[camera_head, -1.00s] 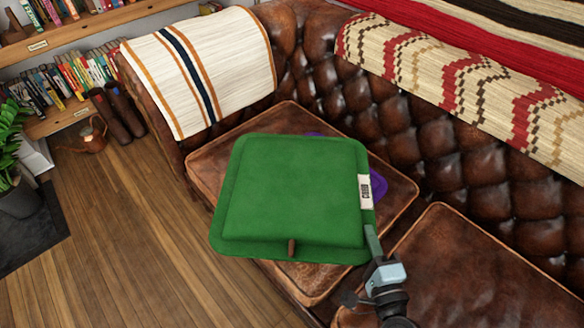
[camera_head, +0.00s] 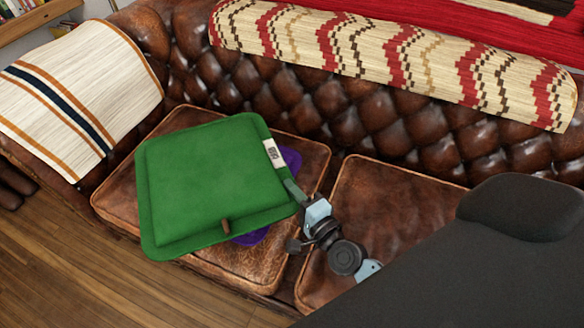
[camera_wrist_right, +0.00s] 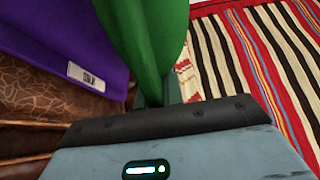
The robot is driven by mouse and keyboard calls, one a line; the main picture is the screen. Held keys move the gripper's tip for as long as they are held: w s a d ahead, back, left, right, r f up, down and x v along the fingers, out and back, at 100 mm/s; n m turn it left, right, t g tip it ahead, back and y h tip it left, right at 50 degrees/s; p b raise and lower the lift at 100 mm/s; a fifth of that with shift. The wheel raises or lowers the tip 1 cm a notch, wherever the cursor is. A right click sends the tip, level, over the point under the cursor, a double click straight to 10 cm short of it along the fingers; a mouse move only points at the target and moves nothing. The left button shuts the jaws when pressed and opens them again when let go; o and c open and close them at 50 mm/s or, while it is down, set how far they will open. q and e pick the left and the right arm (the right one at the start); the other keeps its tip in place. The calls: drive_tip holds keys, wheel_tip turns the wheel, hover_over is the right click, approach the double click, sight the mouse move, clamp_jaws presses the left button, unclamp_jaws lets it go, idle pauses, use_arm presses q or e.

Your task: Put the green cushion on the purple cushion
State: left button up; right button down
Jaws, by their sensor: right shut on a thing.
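The green cushion (camera_head: 205,180) is a flat square with a white label on its right edge. My right gripper (camera_head: 290,190) is shut on the green cushion's right edge. In the right wrist view the green cushion (camera_wrist_right: 150,40) stands up from the jaws, and the purple cushion (camera_wrist_right: 60,45) with its label is to the left. The gap between the cushions cannot be told. My left gripper is not in view.
The brown leather sofa has a left seat (camera_head: 120,195) under the cushions and a bare right seat (camera_head: 375,195). A striped blanket (camera_head: 75,95) covers the left arm. A patterned blanket (camera_head: 390,55) lies along the backrest. Wooden floor (camera_head: 70,270) is at lower left.

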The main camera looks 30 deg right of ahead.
drive_tip(key=w+d+f+b, duration=0.4)
drive_tip(key=w+d, duration=0.1)
drive_tip(key=w, duration=0.3)
drive_tip(key=shift+w+d+f+b, duration=0.2)
drive_tip(key=shift+d+f+b, duration=0.1)
drive_tip(key=shift+d+b, duration=0.05)
drive_tip(key=c, duration=1.9)
unclamp_jaws()
drive_tip(key=shift+f, duration=0.15)
drive_tip(key=o, duration=0.4)
drive_tip(key=shift+s, duration=0.1)
